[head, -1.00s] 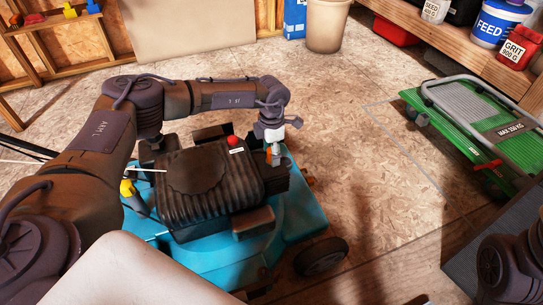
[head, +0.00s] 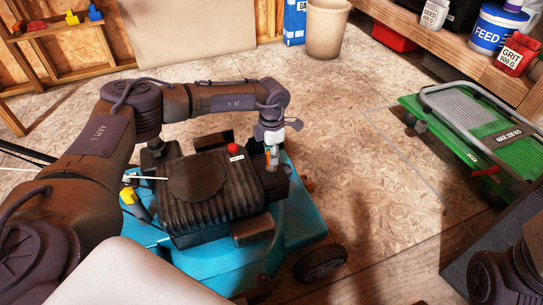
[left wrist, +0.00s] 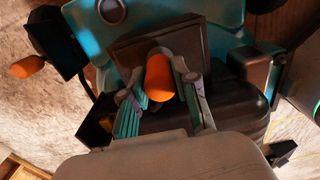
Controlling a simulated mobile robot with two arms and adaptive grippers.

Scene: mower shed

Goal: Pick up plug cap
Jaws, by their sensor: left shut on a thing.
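The orange plug cap (left wrist: 160,77) shows in the left wrist view between the two fingers of my left gripper (left wrist: 161,92). The fingers are shut on it. Behind it is a dark square part of the mower's engine. In the head view my left gripper (head: 271,158) points down at the right end of the black engine (head: 205,190), and a little orange shows at its fingers. I cannot tell whether the cap touches the engine. My right gripper is out of view; only part of the right arm shows at the lower right.
The teal mower deck (head: 290,235) carries the engine, a red knob (head: 233,148) and a yellow-topped part (head: 127,195). A green cart (head: 480,150) stands at the right. A shelf with tubs is at upper right. The floor between mower and cart is clear.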

